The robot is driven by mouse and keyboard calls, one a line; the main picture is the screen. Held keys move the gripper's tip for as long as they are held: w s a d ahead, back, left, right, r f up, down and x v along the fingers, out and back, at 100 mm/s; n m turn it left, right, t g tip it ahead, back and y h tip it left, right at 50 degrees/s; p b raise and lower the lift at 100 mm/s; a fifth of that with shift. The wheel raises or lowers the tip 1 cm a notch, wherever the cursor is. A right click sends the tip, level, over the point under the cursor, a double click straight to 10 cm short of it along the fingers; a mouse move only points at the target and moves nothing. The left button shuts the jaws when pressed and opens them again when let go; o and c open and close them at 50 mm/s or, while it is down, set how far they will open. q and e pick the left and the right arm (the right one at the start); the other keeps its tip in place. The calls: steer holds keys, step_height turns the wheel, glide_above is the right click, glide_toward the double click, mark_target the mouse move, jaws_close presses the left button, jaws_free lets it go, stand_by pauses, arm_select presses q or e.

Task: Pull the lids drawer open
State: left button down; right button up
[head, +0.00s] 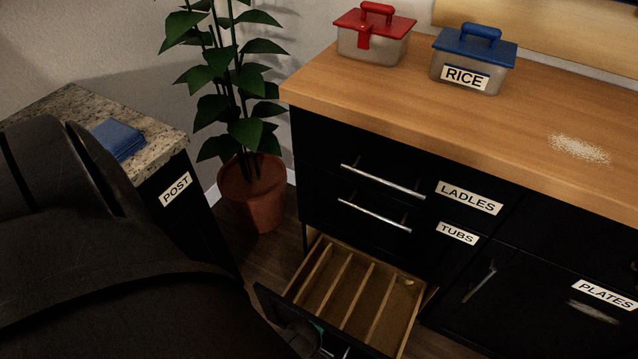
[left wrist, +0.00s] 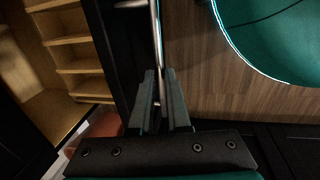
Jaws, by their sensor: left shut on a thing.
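A drawer (head: 272,302) below the TUBS drawer (head: 375,218) stands well out from the black cabinet. Its wooden inside has several long dividers, and a small pale thing (head: 408,282) lies in its back right corner. No label on it is readable. In the left wrist view the open drawer (left wrist: 75,55) is at the left, with its metal bar handle (left wrist: 157,40) running up the middle. My left gripper (left wrist: 162,88) is shut around this handle. In the head view it shows only partly, dark at the bottom edge. My right gripper is not in view.
The LADLES drawer (head: 390,178) and PLATES door (head: 500,290) are shut. A potted plant (head: 255,195) stands left of the cabinet, near a stone-topped POST unit (head: 60,100). Red-lidded (head: 372,42) and blue-lidded RICE (head: 470,62) boxes stand on the counter, with spilled grains (head: 580,149).

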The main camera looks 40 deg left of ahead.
arm_select(q)
steer(key=shift+s+d, duration=0.25)
steer(key=shift+s, duration=0.25)
steer(key=shift+s+d, duration=0.25)
steer(key=shift+s, duration=0.25)
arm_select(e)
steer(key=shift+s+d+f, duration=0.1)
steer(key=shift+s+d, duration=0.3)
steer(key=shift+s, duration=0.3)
arm_select(q)
steer(key=c, duration=0.9)
jaws_free()
steer(key=shift+w+a, duration=0.1)
steer(key=shift+a, duration=0.05)
